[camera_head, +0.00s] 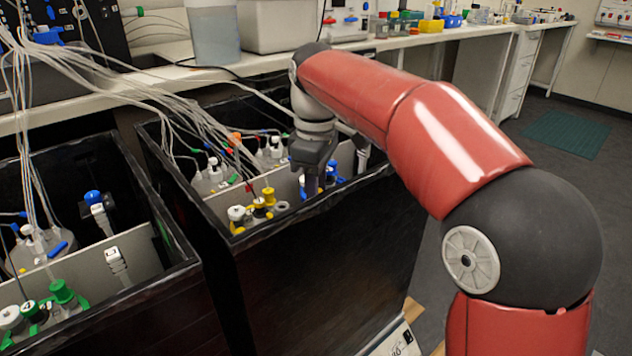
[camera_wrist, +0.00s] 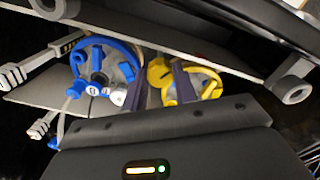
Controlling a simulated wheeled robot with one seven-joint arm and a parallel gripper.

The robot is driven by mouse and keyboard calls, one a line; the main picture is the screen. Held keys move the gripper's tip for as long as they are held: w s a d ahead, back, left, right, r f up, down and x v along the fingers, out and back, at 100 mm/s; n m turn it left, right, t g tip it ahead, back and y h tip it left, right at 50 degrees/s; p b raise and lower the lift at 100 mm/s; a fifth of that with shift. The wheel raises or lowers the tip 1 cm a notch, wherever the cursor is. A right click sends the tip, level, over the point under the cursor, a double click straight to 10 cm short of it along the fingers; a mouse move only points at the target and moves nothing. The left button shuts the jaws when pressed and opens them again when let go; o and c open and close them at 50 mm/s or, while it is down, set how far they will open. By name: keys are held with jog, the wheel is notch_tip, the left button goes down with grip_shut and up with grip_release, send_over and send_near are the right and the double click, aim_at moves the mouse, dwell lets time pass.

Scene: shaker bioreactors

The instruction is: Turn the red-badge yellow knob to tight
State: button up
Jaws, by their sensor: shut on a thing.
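My gripper (camera_head: 312,182) reaches down into the right-hand black box, with its fingers pointing down. In the wrist view, its dark fingers (camera_wrist: 163,78) are on either side of a yellow knob (camera_wrist: 159,73), and it is shut on it. The knob sits beside a vessel lid with a yellow ring (camera_wrist: 207,77). In the head view, yellow caps (camera_head: 268,195) stand left of the gripper, with a small red piece (camera_head: 250,187) close by. I cannot make out a red badge on the held knob; the fingers hide much of it.
A vessel with a blue ring (camera_wrist: 84,50) stands left of the fingers in the wrist view. A grey divider panel (camera_head: 222,205) and the box rim (camera_head: 340,190) are close to the gripper. Many tubes (camera_head: 150,95) hang at left. A second black box (camera_head: 190,270) has green-capped vessels.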

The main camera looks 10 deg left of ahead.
jog(key=m+p, duration=0.1)
jog(key=m, duration=0.7)
jog(key=shift+m, duration=0.4)
jog(key=m, duration=0.4)
jog(key=shift+a+m, duration=0.1)
jog(key=shift+m, duration=2.1)
jog(key=o, duration=1)
jog(key=shift+c, duration=0.2)
